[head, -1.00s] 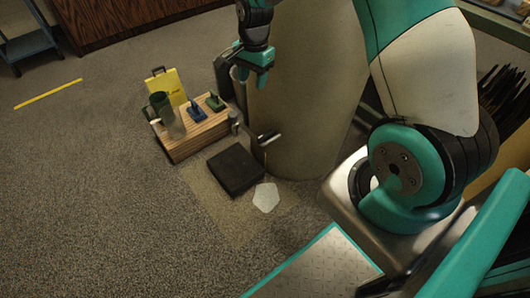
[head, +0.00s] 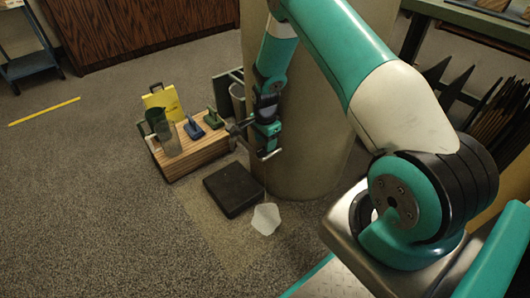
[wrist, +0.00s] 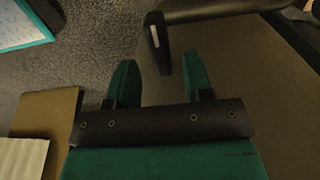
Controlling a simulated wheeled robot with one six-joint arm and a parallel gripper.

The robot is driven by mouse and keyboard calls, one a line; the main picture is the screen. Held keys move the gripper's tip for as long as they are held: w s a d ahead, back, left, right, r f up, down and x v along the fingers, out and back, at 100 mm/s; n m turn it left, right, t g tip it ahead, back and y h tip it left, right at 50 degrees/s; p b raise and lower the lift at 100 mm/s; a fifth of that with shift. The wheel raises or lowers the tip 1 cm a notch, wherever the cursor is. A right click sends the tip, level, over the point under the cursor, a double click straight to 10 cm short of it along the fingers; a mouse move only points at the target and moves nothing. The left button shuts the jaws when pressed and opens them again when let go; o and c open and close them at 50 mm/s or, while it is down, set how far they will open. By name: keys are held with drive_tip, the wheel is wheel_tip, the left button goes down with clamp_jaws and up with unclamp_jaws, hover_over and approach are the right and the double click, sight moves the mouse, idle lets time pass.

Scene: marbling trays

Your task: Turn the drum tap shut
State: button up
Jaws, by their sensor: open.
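The drum (head: 300,110) is a large beige cylinder behind my arm. In the wrist view its wall (wrist: 245,75) fills the right side. The tap's dark lever (wrist: 154,35), with a pale mark, points down into the gap between my fingertips, closer to the right finger. A dark bar (wrist: 230,11) runs from it towards the drum. My gripper (wrist: 158,80) is open, with nothing clamped in it. In the head view my gripper (head: 264,150) is low at the drum's front left side and hides most of the tap.
A dark flat block (head: 233,190) and a whitish patch (head: 265,219) lie on the floor below. A wooden crate (head: 190,152) with a jug, blue and green tools stands to the left. A yellow panel (head: 162,101) is behind it.

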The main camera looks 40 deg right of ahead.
drive_tip(key=shift+f+b, duration=0.4)
drive_tip(key=shift+f, duration=1.5)
clamp_jaws()
